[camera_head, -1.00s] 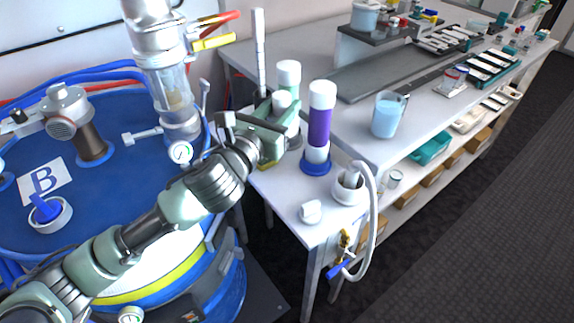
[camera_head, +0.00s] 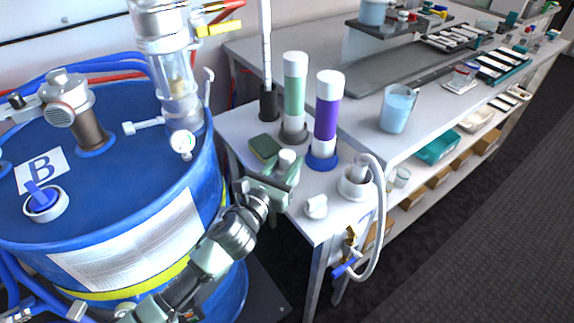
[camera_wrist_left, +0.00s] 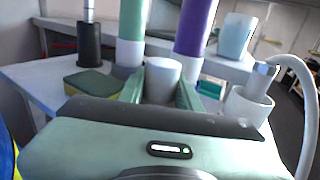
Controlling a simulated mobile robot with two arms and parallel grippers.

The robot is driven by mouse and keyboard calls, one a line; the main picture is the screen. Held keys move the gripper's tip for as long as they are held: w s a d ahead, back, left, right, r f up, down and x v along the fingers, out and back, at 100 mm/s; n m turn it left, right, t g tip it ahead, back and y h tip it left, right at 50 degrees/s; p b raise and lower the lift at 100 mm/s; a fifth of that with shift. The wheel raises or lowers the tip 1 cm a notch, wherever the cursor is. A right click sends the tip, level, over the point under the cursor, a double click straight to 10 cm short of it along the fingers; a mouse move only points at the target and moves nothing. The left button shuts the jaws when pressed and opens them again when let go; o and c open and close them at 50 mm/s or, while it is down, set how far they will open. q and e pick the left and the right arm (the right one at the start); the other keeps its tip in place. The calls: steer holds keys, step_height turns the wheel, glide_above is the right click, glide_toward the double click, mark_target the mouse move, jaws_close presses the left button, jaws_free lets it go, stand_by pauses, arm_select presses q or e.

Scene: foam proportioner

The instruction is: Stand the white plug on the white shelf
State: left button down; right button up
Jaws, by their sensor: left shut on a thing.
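My left gripper (camera_head: 278,177) is shut on the white plug (camera_head: 287,159), a short white cylinder. The plug is upright between the fingers over the front left part of the white shelf (camera_head: 288,212). In the left wrist view the plug (camera_wrist_left: 162,76) shows between the two green fingers (camera_wrist_left: 161,92). Its lower end is hidden, so I cannot tell whether it touches the shelf. My right gripper is not in view.
A sponge (camera_head: 264,148), a green tube (camera_head: 294,95) and a purple tube (camera_head: 327,115) stand behind the plug. A white cap (camera_head: 316,207) and a white holder with a hose (camera_head: 354,184) are to the right. A blue drum (camera_head: 110,160) is at the left.

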arm_select(q)
steer(key=shift+f, duration=0.15)
steer(key=shift+f, duration=0.15)
steer(key=c, duration=1)
jaws_free()
steer(key=shift+o, duration=0.2)
steer(key=shift+s+r, duration=0.1)
steer(key=shift+r, duration=0.1)
steer(key=v, duration=1.2)
steer(key=shift+b, duration=0.35)
